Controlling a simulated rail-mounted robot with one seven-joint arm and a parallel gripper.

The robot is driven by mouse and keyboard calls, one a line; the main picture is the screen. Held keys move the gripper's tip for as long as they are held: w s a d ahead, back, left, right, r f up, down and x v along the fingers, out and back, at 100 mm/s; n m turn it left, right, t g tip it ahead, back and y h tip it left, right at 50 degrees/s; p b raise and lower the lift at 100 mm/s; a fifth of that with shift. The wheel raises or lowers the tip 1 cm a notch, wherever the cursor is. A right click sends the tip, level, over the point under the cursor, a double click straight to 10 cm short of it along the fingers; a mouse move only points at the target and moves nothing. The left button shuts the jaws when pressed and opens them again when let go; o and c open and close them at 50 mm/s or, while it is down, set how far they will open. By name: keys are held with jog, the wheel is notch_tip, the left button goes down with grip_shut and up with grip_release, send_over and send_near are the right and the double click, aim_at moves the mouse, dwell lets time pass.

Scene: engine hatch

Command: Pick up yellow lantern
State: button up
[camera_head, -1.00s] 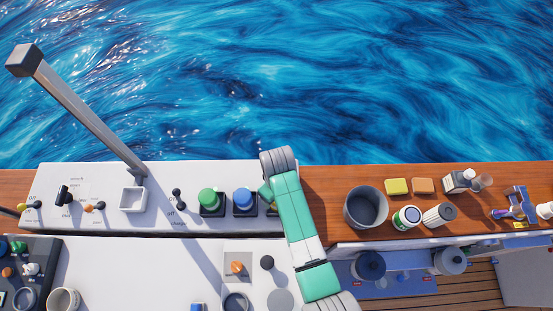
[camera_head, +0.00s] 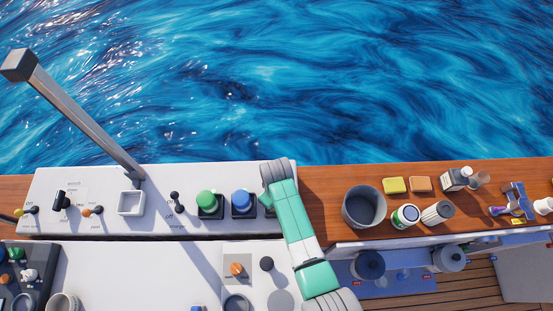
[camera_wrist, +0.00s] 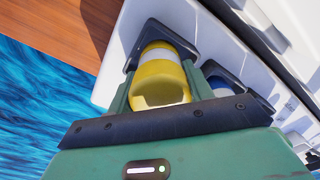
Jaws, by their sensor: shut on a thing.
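The yellow lantern (camera_wrist: 160,85) has a white band around it and shows in the middle of the wrist view. It stands at a dark square base (camera_wrist: 165,35) on the white panel. My gripper (camera_wrist: 162,75) has one green finger on each side of the lantern and is shut on it. Whether the lantern has left its base is not clear. In the head view my arm (camera_head: 298,232) covers the lantern and the fingers; only part of a dark base shows beside the wrist.
A blue lantern (camera_head: 241,200) and a green lantern (camera_head: 207,201) stand in dark bases to the left. A grey bucket (camera_head: 364,208), cans and sponges (camera_head: 393,185) stand on the wooden ledge to the right. A grey post (camera_head: 85,118) leans over the panel's left side.

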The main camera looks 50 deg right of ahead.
jog(key=shift+r, duration=0.1)
jog(key=shift+r, duration=0.3)
jog(key=r, duration=0.1)
jog(key=s+r, duration=0.1)
jog(key=r, duration=0.1)
jog(key=s+r, duration=0.1)
jog(key=s, duration=1.4)
jog(key=shift+r, duration=0.15)
